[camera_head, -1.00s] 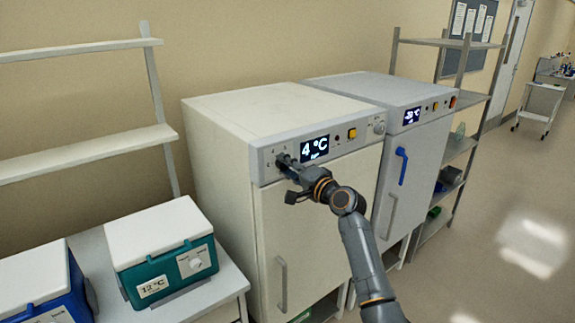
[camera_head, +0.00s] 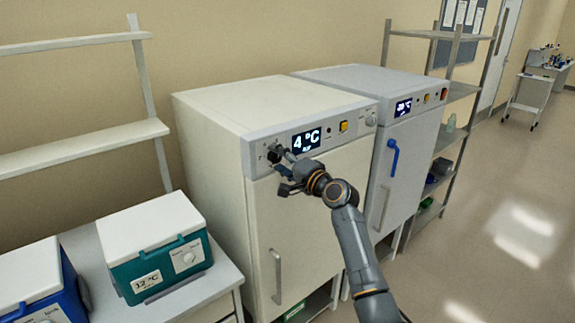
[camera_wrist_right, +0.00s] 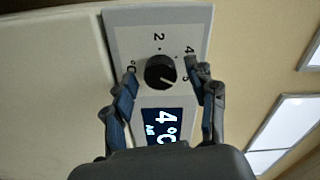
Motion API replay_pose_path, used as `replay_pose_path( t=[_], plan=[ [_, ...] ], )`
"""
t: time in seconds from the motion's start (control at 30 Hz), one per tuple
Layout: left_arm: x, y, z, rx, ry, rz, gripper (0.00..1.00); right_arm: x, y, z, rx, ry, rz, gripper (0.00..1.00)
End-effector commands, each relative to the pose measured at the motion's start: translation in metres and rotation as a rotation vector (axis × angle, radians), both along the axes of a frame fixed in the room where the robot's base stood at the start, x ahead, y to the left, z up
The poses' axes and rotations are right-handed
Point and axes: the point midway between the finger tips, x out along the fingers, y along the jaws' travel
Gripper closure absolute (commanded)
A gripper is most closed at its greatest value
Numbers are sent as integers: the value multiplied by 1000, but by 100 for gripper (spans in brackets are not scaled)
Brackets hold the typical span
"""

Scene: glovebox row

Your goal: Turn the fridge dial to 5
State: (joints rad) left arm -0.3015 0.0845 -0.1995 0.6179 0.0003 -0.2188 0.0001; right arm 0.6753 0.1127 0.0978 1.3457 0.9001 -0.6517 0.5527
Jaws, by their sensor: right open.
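The cream fridge (camera_head: 215,150) has a control panel with a lit 4 °C display (camera_head: 306,140). Its black round dial (camera_wrist_right: 160,72) shows clearly in the right wrist view, with marks 2, 4 and 5 around it. The dial's white pointer line is directed to the lower right, near the 5. In the head view the dial (camera_head: 273,156) is small and partly behind the fingers. My right gripper (camera_wrist_right: 165,84) is open, one finger on each side of the dial, with visible gaps. It also shows in the head view (camera_head: 283,169). My left gripper is not in view.
A grey unit (camera_head: 405,150) with a blue handle stands to the right. A teal cool box (camera_head: 165,255) and a blue one (camera_head: 68,285) stand on a bench at left. A metal shelf rack (camera_head: 460,90) is beyond the grey unit.

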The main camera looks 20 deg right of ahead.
Motion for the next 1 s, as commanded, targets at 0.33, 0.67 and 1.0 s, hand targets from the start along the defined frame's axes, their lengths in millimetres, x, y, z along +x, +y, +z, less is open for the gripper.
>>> replay_pose_path(
  t=[0.33, 0.67, 1.0],
  plan=[
    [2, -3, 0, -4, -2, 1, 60, -55, -21, -2, -5, 1, -2, 43],
    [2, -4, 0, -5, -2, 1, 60, -104, -39, -2, -1, 3, -1, 43],
    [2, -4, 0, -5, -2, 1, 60, -110, -40, -1, 0, 2, -1, 43]
  ],
)
